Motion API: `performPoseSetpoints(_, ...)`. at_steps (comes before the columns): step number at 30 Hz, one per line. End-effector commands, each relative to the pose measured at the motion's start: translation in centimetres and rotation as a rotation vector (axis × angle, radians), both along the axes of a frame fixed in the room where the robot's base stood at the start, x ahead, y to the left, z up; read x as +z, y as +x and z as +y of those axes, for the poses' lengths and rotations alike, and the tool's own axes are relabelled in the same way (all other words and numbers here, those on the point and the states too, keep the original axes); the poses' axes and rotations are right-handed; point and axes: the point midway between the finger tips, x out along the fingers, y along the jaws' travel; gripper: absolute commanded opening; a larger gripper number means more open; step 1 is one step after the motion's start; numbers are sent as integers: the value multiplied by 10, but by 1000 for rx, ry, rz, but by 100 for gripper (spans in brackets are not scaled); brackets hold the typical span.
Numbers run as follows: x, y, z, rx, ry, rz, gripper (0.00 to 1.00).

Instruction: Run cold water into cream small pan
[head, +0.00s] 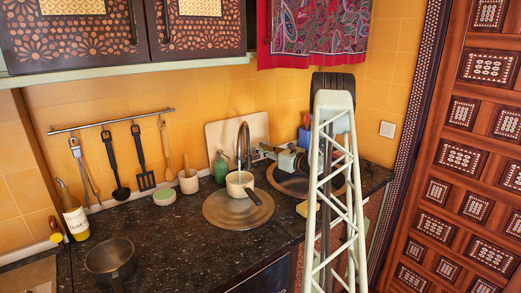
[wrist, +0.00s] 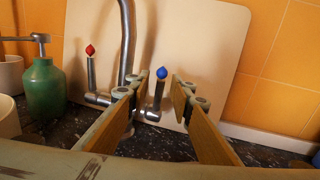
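The cream small pan (head: 238,180) stands on a round metal surface (head: 222,217), below the grey faucet (head: 243,140), its dark handle pointing toward the front right. A cream rim at the left edge of the wrist view is probably this pan (wrist: 8,118). The faucet (wrist: 126,45) has a red-tipped lever (wrist: 90,70) on its left and a blue-tipped lever (wrist: 159,88) on its right. My gripper (head: 264,152) is beside the faucet's right side. In the wrist view my gripper (wrist: 156,90) is open, with the blue lever between its fingers; contact cannot be told. No water stream can be made out.
A green soap bottle (head: 220,167) stands left of the faucet, and a pale board (head: 228,131) leans on the wall behind. A round basin (head: 285,184) is to the right, partly hidden by my arm. A dark pan (head: 108,256) is at the front left.

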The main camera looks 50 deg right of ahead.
Motion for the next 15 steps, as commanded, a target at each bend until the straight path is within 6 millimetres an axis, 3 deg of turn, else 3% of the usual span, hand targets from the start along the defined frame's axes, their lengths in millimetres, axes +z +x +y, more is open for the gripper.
performPoseSetpoints(4,0,0,0,0,0,0,20)
performPoseSetpoints(11,0,0,0,0,0,0,0)
performPoseSetpoints(15,0,0,0,0,0,0,0)
